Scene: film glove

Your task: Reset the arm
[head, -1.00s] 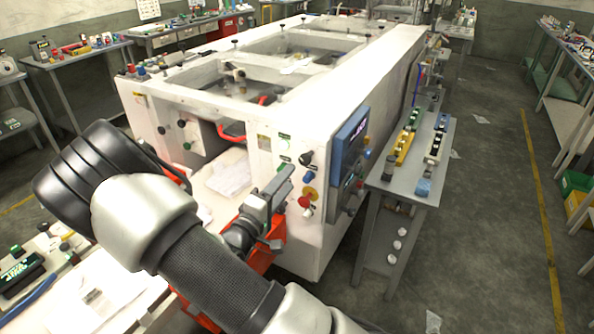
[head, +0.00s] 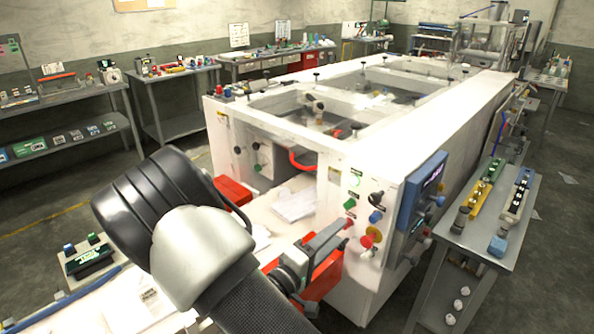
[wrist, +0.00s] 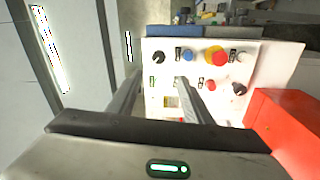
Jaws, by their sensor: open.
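My gripper (head: 325,242) is in front of the machine's white button panel (head: 358,190), low and close to it in the head view. In the wrist view my gripper (wrist: 153,95) has its two fingers apart, with nothing seen between them except the panel behind. The panel (wrist: 222,92) carries a blue button (wrist: 188,55), a red knob on a yellow ring (wrist: 215,56) and black knobs. My arm bends at the left of the head view and hides part of the machine's front and the bench. Whether a fingertip touches the panel cannot be told.
A red box (head: 318,278) is close beside my gripper; a red part (wrist: 285,122) fills the wrist view's right side. A blue screen unit (head: 420,192) juts from the machine corner. A grey side table (head: 478,238) with small parts stands right. Open floor (head: 565,225) lies beyond.

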